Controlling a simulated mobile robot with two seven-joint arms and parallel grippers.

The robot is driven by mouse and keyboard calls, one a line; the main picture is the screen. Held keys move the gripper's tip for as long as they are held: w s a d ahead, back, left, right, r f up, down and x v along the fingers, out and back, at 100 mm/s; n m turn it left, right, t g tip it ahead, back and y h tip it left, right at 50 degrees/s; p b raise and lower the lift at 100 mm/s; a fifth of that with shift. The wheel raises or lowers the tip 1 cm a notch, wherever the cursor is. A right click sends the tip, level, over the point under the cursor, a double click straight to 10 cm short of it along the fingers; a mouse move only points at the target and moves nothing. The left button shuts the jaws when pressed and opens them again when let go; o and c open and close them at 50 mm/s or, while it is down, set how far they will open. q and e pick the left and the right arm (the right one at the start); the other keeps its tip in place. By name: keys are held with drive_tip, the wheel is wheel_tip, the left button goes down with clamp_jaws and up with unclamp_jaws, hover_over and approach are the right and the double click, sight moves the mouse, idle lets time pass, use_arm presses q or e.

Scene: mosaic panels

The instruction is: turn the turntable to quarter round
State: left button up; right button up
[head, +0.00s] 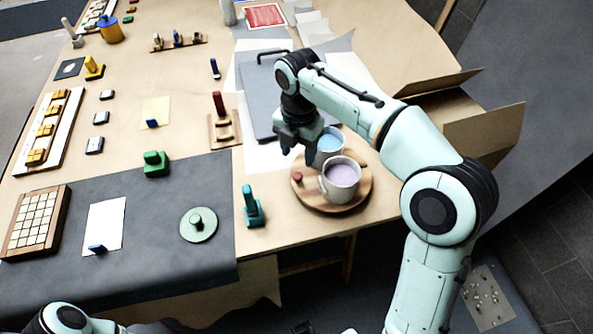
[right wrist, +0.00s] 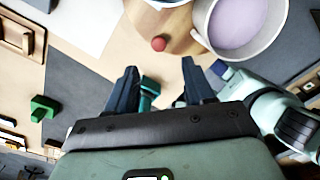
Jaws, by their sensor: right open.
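The turntable is a round wooden board (head: 309,195) near the table's front right edge; part of it shows at the top of the right wrist view (right wrist: 178,30). It bears a cup with lilac contents (head: 341,177), a cup with blue contents (head: 328,143) and a small red knob (head: 298,177) near its left rim. The knob also shows in the right wrist view (right wrist: 158,43). My right gripper (head: 298,158) is open and empty. It hangs above the board's far left side, with the knob just beyond its fingertips in the wrist view. My left gripper is out of view.
A teal upright piece (head: 251,207) stands left of the board. A green disc with a knob (head: 198,225) lies on the dark mat (head: 175,190). A wooden stand with a red peg (head: 222,125) is behind. An open cardboard box (head: 480,135) lies to the right.

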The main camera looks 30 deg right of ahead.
sight(298, 175)
wheel_tip(298, 175, down, 8)
drive_tip(key=shift+w+f+b, duration=0.1)
drive_tip(key=shift+f+b, duration=0.1)
drive_tip(key=shift+b, duration=0.5)
clamp_jaws()
